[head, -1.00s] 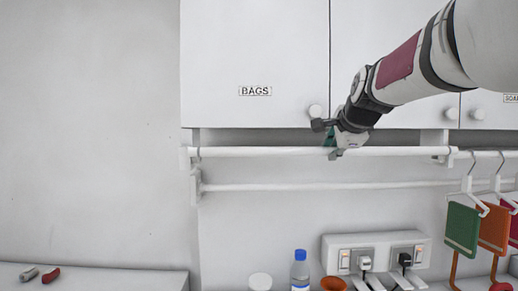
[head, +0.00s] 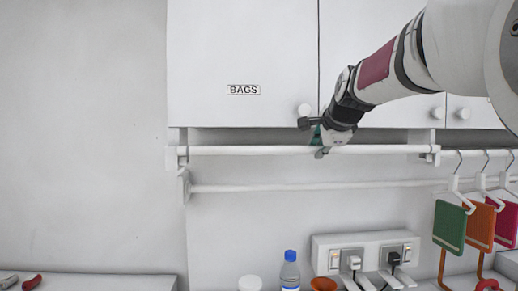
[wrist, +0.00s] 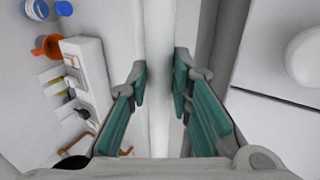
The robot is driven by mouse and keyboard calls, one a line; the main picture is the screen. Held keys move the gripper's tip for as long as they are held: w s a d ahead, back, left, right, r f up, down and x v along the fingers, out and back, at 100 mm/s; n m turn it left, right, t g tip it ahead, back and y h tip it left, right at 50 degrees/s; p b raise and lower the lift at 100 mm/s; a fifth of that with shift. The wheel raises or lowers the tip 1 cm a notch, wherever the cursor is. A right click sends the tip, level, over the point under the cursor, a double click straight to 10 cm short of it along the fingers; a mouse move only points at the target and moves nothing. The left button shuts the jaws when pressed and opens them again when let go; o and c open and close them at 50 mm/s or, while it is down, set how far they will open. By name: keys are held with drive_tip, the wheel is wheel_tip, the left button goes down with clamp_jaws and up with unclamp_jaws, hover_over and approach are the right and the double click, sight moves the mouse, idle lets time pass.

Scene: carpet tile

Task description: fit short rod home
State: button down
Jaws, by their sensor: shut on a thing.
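The short rod, a white bar (head: 250,150), runs level under the wall cabinet. Its left end is at the left bracket (head: 183,157) and its right end is near the right bracket (head: 434,151). I cannot tell at this size whether either end is seated. My gripper (head: 322,145) is shut on the rod a little right of its middle. In the wrist view the rod (wrist: 160,70) passes between the teal finger pads of my gripper (wrist: 160,85), which hide part of its sides.
A second white rail (head: 300,187) runs lower behind. The cabinet marked BAGS (head: 243,50) is close above.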

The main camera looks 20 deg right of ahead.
drive_tip(key=shift+w+d, duration=0.25)
drive_tip(key=shift+w, duration=0.55)
idle(0.4)
drive_tip(key=shift+w+d+b, duration=0.1)
drive_tip(key=shift+w+b, duration=0.25)
drive_tip(key=shift+b, duration=0.05)
drive_tip(key=shift+w+d, duration=0.1)
drive_tip(key=shift+w, duration=0.35)
drive_tip(key=shift+f+b, duration=0.35)
drive_tip(key=shift+b, duration=0.05)
idle(0.7)
drive_tip(key=shift+f, duration=0.5)
drive_tip(key=c, duration=0.9)
unclamp_jaws()
drive_tip(key=shift+f, duration=0.1)
